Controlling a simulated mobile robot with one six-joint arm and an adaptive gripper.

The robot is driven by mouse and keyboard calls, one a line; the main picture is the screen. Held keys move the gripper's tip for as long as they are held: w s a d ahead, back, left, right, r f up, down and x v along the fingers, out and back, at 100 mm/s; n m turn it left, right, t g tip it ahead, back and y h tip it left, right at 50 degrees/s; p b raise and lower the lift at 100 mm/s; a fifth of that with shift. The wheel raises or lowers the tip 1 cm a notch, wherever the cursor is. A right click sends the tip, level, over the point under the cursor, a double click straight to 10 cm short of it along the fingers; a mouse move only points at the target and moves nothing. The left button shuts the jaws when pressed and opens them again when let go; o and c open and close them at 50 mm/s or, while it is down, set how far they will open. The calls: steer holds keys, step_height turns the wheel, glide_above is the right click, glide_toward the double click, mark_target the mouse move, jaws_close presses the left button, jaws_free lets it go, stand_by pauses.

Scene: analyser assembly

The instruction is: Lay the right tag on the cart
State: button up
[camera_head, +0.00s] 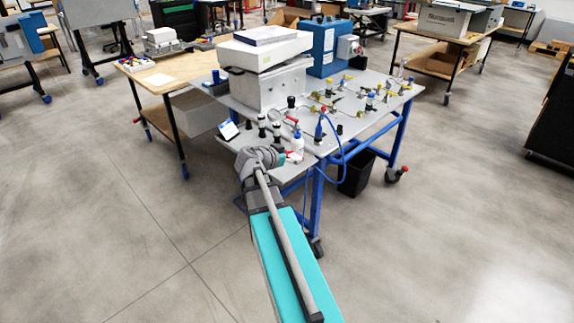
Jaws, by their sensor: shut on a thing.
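The cart (222,101) has a grey top on a blue frame and stands ahead of my arm, crowded with fittings. My gripper (281,158) is at the near edge of the cart top, low over its front left part. My wrist covers most of the fingers. A small red and white piece, which looks like the right tag (292,157), shows at the gripper, which is shut on it. Its outline is too small to make out, and I cannot tell whether it touches the cart top.
A white bottle (298,143) and several dark fittings stand close beyond the gripper. A blue hose (343,150) hangs at the front. Grey and white boxes (268,85) fill the back left.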

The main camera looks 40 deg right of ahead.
steer(key=shift+w, duration=0.1)
steer(key=w+d+f+b, duration=0.1)
steer(key=w+f+b, duration=0.2)
steer(key=w, duration=0.1)
steer(key=w+d+f+b, duration=0.2)
steer(key=w+f+b, duration=0.1)
steer(key=w, duration=0.1)
steer(key=w+d+f+b, duration=0.2)
steer(key=w+f+b, duration=0.1)
steer(key=w, duration=0.1)
stand_by(0.4)
steer(key=shift+d+f, duration=0.1)
steer(key=shift+w+d+f+b, duration=0.1)
steer(key=shift+w+f+b, duration=0.25)
steer(key=shift+f+b, duration=1.55)
steer(key=shift+b, duration=0.15)
steer(key=shift+f, duration=0.1)
